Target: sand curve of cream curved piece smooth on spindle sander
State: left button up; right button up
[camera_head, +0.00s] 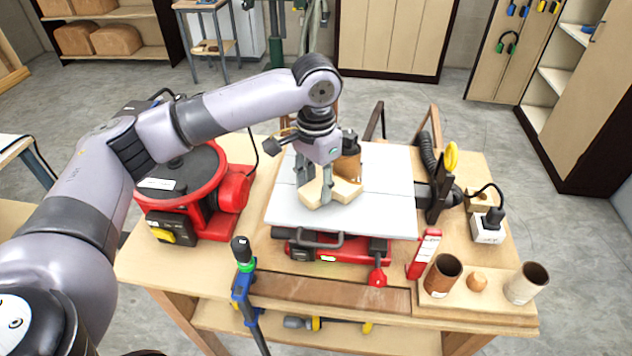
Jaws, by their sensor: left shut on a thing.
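The cream curved piece (342,190) lies on the pale table (390,215) of the spindle sander, close to the brown sanding spindle (348,166). The spindle stands upright just behind the piece; I cannot tell whether they touch. My left gripper (326,194) comes down from above and is shut on the cream piece, at its left part. The gripper hides some of the piece and of the table behind it. The sander's red base (345,250) shows under the front of the table. My right gripper is not in view.
A red round machine (190,185) stands to the left on the bench. A blue clamp (242,285) rises at the bench's front edge. A black hose (432,160) is at the right.

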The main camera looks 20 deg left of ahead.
pick_arm(q)
jog(key=shift+w+d, duration=0.15)
jog(key=shift+w, duration=0.1)
dwell(1.8)
jog(key=shift+s, duration=0.2)
dwell(0.4)
jog(key=shift+w+a, duration=0.1)
jog(key=shift+a, duration=0.25)
jog(key=shift+w+a, duration=0.15)
jog(key=shift+a, duration=0.3)
jog(key=shift+w, duration=0.3)
dwell(0.6)
jog(key=shift+s, duration=0.25)
dwell(1.4)
jog(key=shift+a, duration=0.3)
jog(key=shift+a, duration=0.45)
